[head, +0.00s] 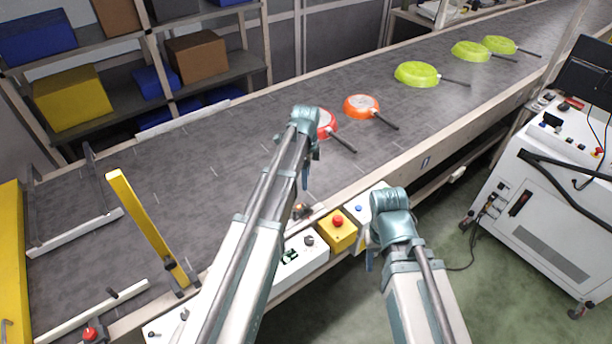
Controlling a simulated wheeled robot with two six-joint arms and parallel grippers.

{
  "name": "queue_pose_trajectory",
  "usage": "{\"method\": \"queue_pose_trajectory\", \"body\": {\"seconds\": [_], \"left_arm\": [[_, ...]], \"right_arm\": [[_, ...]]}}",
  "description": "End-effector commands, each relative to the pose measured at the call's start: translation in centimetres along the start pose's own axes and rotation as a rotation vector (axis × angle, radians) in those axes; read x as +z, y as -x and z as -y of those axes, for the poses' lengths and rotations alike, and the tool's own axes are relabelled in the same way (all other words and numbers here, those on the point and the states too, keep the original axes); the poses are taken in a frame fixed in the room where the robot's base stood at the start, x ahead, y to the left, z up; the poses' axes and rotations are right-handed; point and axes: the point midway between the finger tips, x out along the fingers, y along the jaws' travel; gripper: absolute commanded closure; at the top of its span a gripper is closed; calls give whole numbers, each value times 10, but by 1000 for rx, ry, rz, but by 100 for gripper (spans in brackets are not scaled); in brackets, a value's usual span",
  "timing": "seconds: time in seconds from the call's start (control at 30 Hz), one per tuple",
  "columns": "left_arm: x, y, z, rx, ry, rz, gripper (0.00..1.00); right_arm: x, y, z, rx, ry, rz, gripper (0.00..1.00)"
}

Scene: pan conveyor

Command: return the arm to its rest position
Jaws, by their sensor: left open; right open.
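My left arm reaches up over the near part of the conveyor (215,150). Its wrist partly covers a red pan (328,120). My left gripper (306,182) hangs below that wrist, mostly hidden behind the arm, and holds nothing that I can see. My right arm is bent at the lower right. My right gripper (369,262) points down near the conveyor's front edge, mostly hidden behind its own arm, with no object seen in it. An orange pan (361,105) lies just beyond the red one, both with handles toward the front right.
Three green pans (416,73) lie farther along the belt. A yellow emergency-stop box (339,234) is on the front rail between my arms. A yellow post (146,223) stands at left. A white machine cabinet (545,225) stands right. Shelves with boxes (72,98) are behind.

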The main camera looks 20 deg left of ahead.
Motion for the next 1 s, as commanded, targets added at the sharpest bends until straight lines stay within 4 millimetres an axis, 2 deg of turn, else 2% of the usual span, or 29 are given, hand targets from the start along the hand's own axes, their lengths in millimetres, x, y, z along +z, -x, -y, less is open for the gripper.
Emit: {"method": "queue_pose_trajectory", "body": {"seconds": [0.43,0.57,0.67,0.8,1.0], "left_arm": [[0,0,0,0,0,0,33],[-9,-1,-15,2,42,4,33],[-29,-3,-48,5,155,15,33],[-60,-5,-114,3,404,44,33],[-87,-8,-198,-18,761,81,33]], "right_arm": [[0,0,0,0,0,0,50],[0,-1,0,0,0,0,50],[0,-3,0,0,0,0,50],[0,-6,0,0,0,0,50],[0,-9,1,0,0,0,50]]}}
